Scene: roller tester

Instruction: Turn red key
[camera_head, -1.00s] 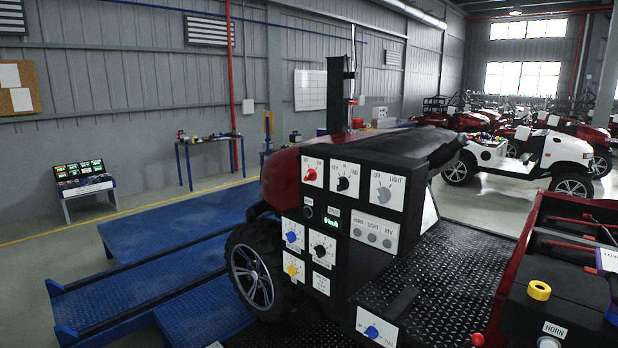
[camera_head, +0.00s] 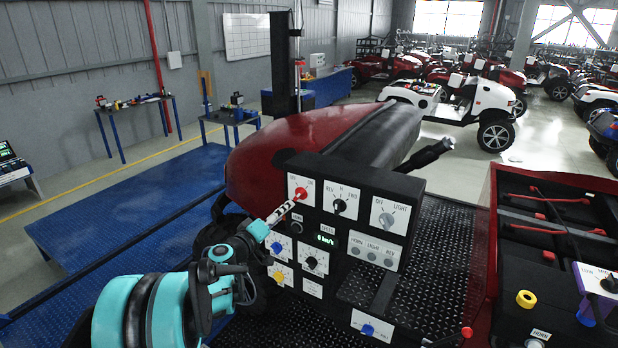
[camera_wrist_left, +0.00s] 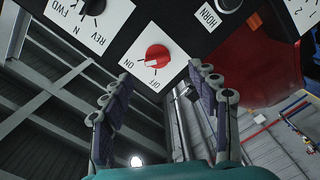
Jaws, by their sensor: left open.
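The red key (camera_head: 297,193) is a round red knob on a white ON/OFF plate at the top left of the black control panel (camera_head: 328,270). In the left wrist view the red key (camera_wrist_left: 157,56) has a pale mark on its face. My left gripper (camera_head: 289,208) reaches up to the panel from the lower left, with its tips just in front of the key. In the left wrist view the left gripper (camera_wrist_left: 156,86) is open, its fingers on either side below the key, with nothing between them. My right gripper is not in view.
A black REV/N/FWD knob (camera_head: 339,206) and a grey light knob (camera_head: 386,219) sit right of the key. A HORN button (camera_head: 296,228) and a blue knob (camera_head: 277,248) lie below it. A dark rod (camera_head: 430,153) juts out right of the red hood (camera_head: 290,145).

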